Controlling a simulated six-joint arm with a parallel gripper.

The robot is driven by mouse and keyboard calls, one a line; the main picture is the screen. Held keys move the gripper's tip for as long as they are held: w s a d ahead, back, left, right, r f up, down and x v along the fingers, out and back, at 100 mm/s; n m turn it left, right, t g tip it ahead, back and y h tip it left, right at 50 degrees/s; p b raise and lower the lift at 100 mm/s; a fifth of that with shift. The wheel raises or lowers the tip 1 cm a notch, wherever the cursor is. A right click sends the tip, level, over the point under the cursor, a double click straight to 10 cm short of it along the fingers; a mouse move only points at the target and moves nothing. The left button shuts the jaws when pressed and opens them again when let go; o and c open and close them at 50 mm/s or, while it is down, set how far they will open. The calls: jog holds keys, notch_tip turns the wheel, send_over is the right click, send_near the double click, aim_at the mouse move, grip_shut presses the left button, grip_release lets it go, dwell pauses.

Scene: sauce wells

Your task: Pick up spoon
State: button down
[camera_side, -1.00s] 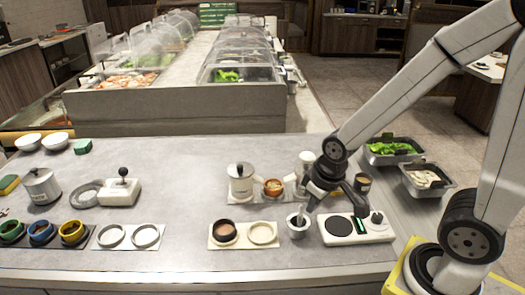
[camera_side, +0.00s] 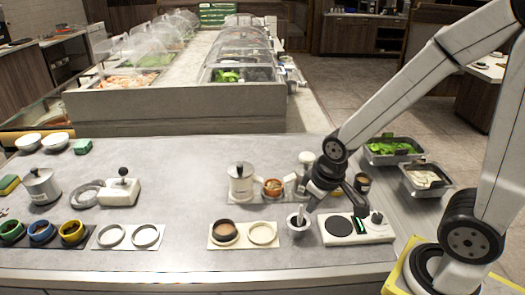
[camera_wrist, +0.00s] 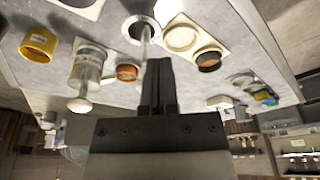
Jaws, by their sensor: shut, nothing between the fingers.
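The spoon's thin handle (camera_wrist: 146,36) stands up out of a small metal cup (camera_side: 297,228) near the front of the counter. The cup also shows at the top of the wrist view (camera_wrist: 130,27); the spoon's lower end is hidden inside it. My gripper (camera_side: 306,208) points down just above the cup, beside the handle. In the wrist view its dark fingers (camera_wrist: 158,64) are closed together and empty, with the handle just beyond their tips. Contact between fingertips and handle cannot be made out.
A white scale (camera_side: 372,229) is right of the cup. Left of it, a pale board (camera_side: 243,241) carries two rings, one dark inside. Behind are a lidded canister (camera_side: 241,184) and an orange-filled bowl (camera_side: 273,187). Metal food trays (camera_side: 428,187) stand right.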

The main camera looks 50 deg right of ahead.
aim_at(302, 205)
jog(key=c, duration=0.5)
grip_release()
jog(key=w+m+g, duration=0.1)
jog(key=m, duration=0.4)
jog(key=w+d+m, duration=0.1)
jog(key=w+m, duration=0.1)
jog(key=m, duration=0.3)
jog(key=w+d+m+g, duration=0.1)
jog(key=m, duration=0.5)
jog(key=shift+w+d+f+g, duration=0.15)
jog(key=shift+w+d+g, duration=0.1)
jog(key=shift+g, duration=0.05)
jog(key=shift+f, duration=0.1)
jog(key=shift+f, duration=1.25)
